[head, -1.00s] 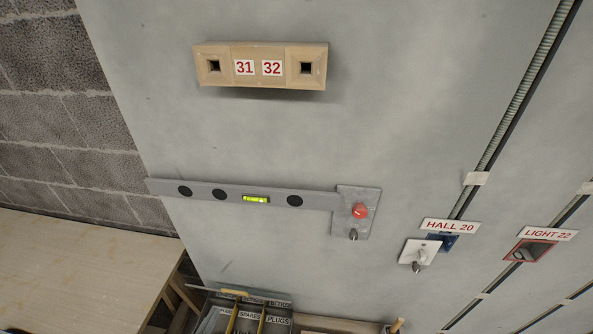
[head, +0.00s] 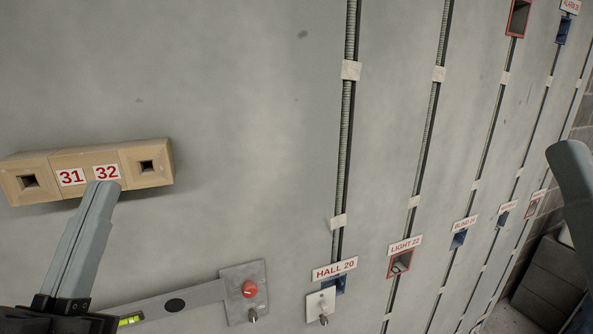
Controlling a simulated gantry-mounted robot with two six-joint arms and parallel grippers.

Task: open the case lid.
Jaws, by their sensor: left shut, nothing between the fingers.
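No case lid can be made out for certain in the head view. A dark grey box-like thing (head: 550,283) stands low at the right edge, partly cut off, and I cannot tell whether it is the case. My left gripper (head: 103,187) comes in from the lower left with its fingers together and empty. Its tips overlap the lower edge of the beige block marked 31 and 32 (head: 128,172) in the picture. I cannot tell whether they touch it.
A spirit level (head: 200,297) and a plate with a red button (head: 249,289) are low on the grey wall. A white switch (head: 320,306) sits under the HALL 20 label (head: 335,269). Several conduits run up the wall. Its middle is clear.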

